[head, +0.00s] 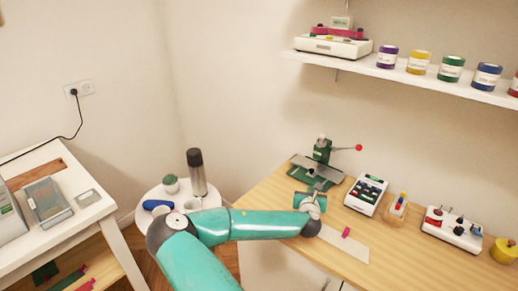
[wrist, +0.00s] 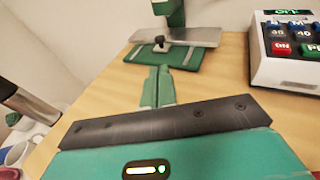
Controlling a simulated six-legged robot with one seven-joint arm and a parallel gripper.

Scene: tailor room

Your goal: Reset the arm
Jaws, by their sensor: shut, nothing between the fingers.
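My teal arm (head: 265,224) reaches from the bottom of the head view to the right, bent at the elbow, with its wrist above the wooden table. My gripper (head: 316,187) points away over the table, in front of the green press. In the wrist view its two teal fingers (wrist: 158,72) are together with no gap and hold nothing. The fingers point toward the green press base (wrist: 180,55). Whether they touch anything is hard to tell, but they appear to be above the tabletop.
The green press (head: 321,152) with a red-knobbed lever stands behind my gripper. A keypad device (head: 367,194) is to its right. A round white side table (head: 150,196) with a tall flask (head: 196,172) stands left.

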